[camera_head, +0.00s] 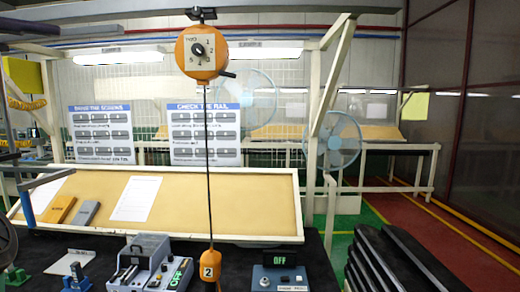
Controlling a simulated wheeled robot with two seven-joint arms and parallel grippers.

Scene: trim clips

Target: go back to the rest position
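Neither of my grippers shows in the head view, and no part of my arms can be made out for sure. The dark work surface (330,277) runs along the bottom of the view. On it stand a grey device (140,262) with a green lit display and a blue-grey box (279,279) with a small display reading OFF. Long black strips (400,262) lie side by side at the lower right.
An orange dial unit (202,52) hangs overhead; its cable drops to an orange weight (210,265) marked 2. A tilted tan board (240,206) stands behind the work surface. A blue fan (338,138) is behind, right. Open floor (460,235) lies at right.

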